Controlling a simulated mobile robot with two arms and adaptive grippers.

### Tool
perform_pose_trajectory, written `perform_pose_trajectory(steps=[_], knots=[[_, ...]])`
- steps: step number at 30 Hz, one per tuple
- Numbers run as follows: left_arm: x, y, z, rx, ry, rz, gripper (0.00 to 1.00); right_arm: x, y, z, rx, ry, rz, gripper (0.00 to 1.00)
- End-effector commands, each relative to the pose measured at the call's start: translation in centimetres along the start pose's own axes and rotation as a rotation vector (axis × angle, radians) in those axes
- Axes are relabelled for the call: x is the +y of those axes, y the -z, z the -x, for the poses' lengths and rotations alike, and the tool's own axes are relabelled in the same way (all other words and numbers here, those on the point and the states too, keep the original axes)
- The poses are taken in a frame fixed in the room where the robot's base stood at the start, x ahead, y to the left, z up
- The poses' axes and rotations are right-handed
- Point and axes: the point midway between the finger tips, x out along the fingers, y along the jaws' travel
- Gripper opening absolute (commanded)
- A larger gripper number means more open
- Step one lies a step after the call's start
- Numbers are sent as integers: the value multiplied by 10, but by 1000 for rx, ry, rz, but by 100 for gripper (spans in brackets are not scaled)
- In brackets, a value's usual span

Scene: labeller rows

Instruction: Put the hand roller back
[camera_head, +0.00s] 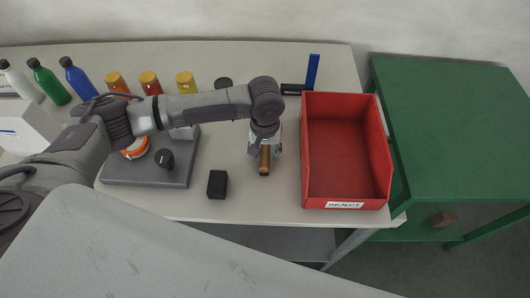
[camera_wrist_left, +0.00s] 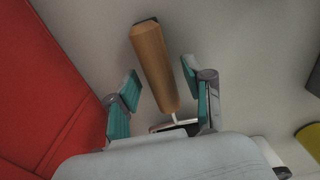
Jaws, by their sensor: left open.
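The hand roller shows as a wooden handle (camera_head: 264,158) under my left gripper, on the table left of the red bin. In the left wrist view the handle (camera_wrist_left: 154,65) lies between the two teal-padded fingers, with a gap on each side. A thin metal rod runs from its lower end to a part mostly hidden behind the wrist. My left gripper (camera_head: 264,148) is open around the handle; its fingertips also show in the left wrist view (camera_wrist_left: 160,83). My right gripper is not in view.
The red bin marked REJECT (camera_head: 341,105) stands just right of my gripper. A black block (camera_head: 217,184) and a grey device with a knob (camera_head: 145,178) are to the left. Jars (camera_head: 150,82) and bottles (camera_head: 78,79) line the back. A green table (camera_head: 455,125) is at right.

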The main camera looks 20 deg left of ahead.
Motion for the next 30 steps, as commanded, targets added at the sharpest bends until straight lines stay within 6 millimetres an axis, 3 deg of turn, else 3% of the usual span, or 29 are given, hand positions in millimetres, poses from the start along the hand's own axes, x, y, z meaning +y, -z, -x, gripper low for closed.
perform_pose_trajectory(steps=[9, 15, 21, 30], knots=[[1, 1, 66, 5, -5, -1, 51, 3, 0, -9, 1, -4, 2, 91], [1, 1, 99, 2, -4, 0, 51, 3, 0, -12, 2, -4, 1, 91], [0, 0, 112, 2, -3, 0, 51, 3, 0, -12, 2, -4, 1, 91], [0, 0, 112, 1, -2, 0, 51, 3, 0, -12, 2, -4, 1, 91]])
